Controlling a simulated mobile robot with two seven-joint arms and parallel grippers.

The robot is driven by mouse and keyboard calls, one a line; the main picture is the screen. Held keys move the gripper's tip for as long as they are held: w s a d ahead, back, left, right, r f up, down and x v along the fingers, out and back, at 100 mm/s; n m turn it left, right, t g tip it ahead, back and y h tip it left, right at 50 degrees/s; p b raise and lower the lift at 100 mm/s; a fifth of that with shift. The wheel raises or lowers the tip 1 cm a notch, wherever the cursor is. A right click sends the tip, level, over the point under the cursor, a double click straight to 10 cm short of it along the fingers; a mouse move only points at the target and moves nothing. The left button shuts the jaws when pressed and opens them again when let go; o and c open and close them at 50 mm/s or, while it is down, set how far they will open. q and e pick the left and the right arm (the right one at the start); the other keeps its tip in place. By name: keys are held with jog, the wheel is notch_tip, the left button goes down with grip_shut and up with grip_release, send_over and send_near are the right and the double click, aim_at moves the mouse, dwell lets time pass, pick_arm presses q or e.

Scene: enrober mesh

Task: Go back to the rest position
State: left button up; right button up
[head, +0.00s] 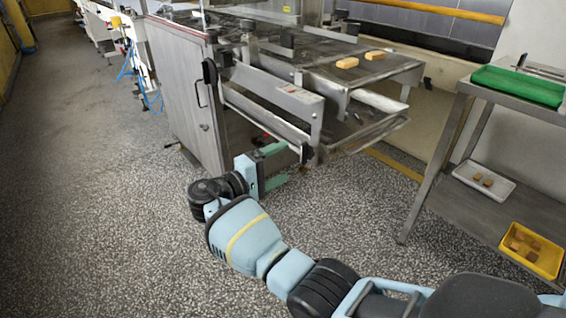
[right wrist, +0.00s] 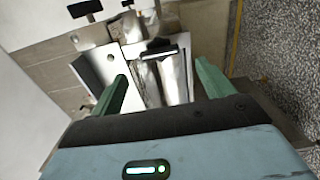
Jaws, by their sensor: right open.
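My right gripper (head: 277,165) is in the middle of the head view, at the front end of the steel machine (head: 180,85), over the speckled floor. Its two green fingers are apart with nothing between them. In the right wrist view the open fingers (right wrist: 163,90) point toward the machine's metal end parts; I cannot tell whether they touch anything. My right arm reaches in from the lower right of the head view. My left gripper is in neither view.
Two light brown bars (head: 360,58) lie on the machine's mesh belt (head: 385,72). At the right stands a steel table (head: 530,110) with a green tray (head: 519,84); its lower shelf holds a white tray (head: 483,192) and a yellow tray (head: 530,262) with brown pieces. The left floor is clear.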

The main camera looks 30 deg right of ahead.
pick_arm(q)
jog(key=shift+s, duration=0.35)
